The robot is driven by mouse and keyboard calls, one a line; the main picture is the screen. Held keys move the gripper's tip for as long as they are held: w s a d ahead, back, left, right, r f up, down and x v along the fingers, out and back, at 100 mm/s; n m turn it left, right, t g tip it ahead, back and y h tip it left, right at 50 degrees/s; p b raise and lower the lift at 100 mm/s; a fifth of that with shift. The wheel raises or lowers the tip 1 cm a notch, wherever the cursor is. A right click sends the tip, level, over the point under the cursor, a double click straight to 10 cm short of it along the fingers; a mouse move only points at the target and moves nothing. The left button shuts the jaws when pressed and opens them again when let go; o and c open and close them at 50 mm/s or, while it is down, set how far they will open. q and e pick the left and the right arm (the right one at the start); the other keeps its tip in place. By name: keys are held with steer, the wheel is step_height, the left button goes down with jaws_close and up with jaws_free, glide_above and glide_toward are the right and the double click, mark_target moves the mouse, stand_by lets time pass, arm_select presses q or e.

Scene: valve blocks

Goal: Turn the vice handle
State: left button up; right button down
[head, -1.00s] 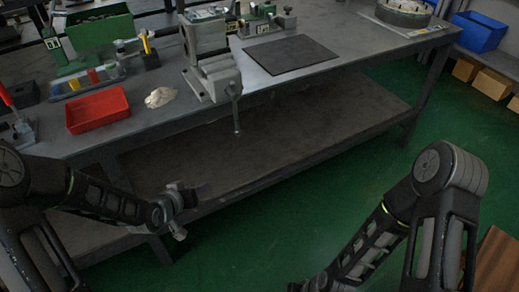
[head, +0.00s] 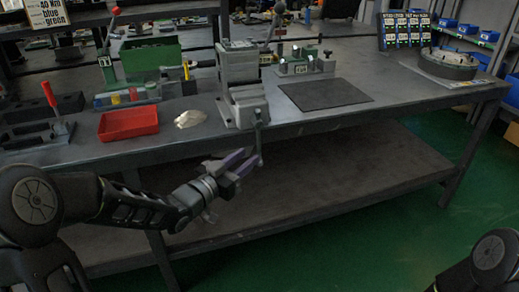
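A grey vice (head: 248,103) is mounted at the front edge of the workbench. Its handle (head: 258,137) is a thin bar hanging down from the vice's front, below the bench top's edge. My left gripper (head: 251,158), with purple fingers, is at the lower end of the handle. Its fingers look parted, with the handle's end at or just past their tips; I cannot tell whether the handle is between them or touching. My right gripper is out of view; only part of my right arm shows at bottom right.
The workbench (head: 400,105) carries a red tray (head: 128,123), a pale rag (head: 192,118), a green bin (head: 150,60) and a dark mat (head: 325,94). A lower shelf (head: 330,180) lies under the bench. Green floor is open to the right.

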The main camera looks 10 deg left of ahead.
mark_target(258, 150)
arm_select(q)
steer(key=x, duration=0.6)
steer(key=shift+w+b, duration=0.15)
steer(key=shift+b, duration=0.15)
jaws_close()
stand_by(1.1)
